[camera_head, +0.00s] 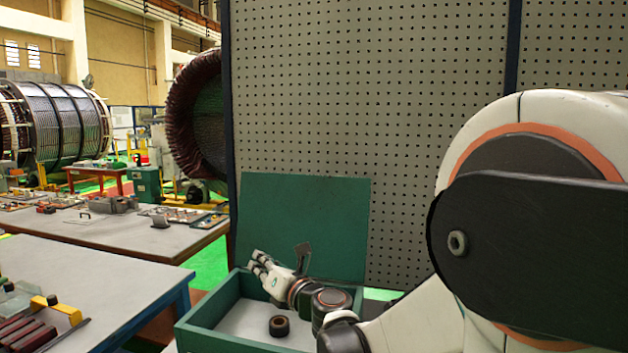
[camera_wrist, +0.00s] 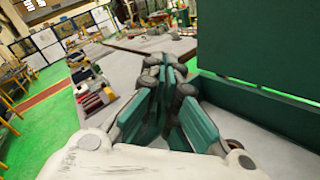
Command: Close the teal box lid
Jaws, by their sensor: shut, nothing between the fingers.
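The teal box (camera_head: 200,329) stands at the bottom centre of the head view. Its lid (camera_head: 330,207) is up, standing nearly upright at the back of the box. My gripper (camera_head: 257,263) is over the box's left part, in front of the lid, with its fingers pointing left. It is shut and empty, and I see no contact with the lid. In the wrist view my gripper (camera_wrist: 172,72) shows with its fingers together. The lid (camera_wrist: 262,45) rises to its right, and the box wall (camera_wrist: 262,108) runs below the lid.
A dark ring-shaped part (camera_head: 279,325) lies inside the box. A table (camera_head: 95,285) with tools and red blocks stands at the left, with another table (camera_head: 140,238) behind it. A perforated panel (camera_head: 370,100) stands behind the box.

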